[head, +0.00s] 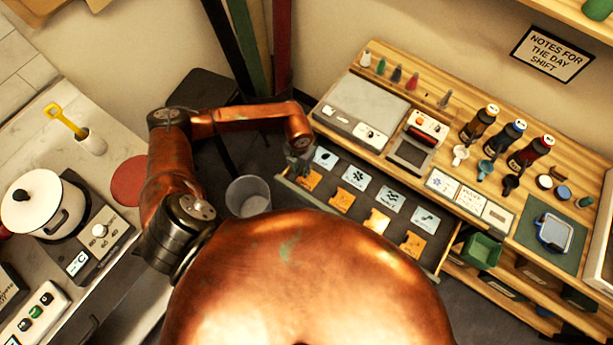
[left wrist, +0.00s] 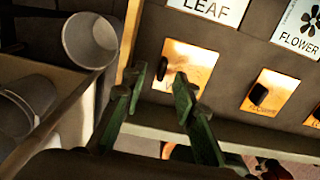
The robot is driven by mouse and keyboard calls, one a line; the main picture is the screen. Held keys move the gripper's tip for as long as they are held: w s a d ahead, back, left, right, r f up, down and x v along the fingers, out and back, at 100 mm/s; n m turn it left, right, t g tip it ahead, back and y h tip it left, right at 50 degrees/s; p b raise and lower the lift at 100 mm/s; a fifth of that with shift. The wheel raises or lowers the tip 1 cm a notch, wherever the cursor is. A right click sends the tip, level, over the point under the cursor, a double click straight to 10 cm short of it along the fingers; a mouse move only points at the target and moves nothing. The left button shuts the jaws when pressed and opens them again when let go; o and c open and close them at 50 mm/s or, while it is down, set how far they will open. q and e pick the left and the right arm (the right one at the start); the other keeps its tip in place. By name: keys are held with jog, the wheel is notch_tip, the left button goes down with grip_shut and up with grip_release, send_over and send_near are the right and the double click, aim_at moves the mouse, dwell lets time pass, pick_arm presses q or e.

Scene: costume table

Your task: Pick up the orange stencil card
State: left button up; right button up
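Several orange stencil cards lie in a row in the open drawer, each with a dark grip on it. The leftmost orange stencil card (head: 309,180) lies in front of the leaf label (head: 325,158); it also shows in the left wrist view (left wrist: 184,58), below the word LEAF. My left gripper (head: 298,163) is over the drawer's left end. In the left wrist view its two green fingers (left wrist: 160,80) are apart, with the leftmost card's dark grip seen between and just beyond the tips. Nothing is held. Contact cannot be told. My right gripper is out of view.
More orange cards (head: 342,199) lie to the right, behind them picture labels (head: 391,199). A grey bin (head: 248,196) stands left of the drawer. The wooden table (head: 465,190) behind carries bottles, a grey machine (head: 367,108) and small cups. A counter with a white pot (head: 40,203) is far left.

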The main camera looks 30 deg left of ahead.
pick_arm(q)
jog(key=shift+f, duration=0.95)
jog(key=shift+c, duration=0.7)
grip_shut()
jog(key=shift+r, duration=0.2)
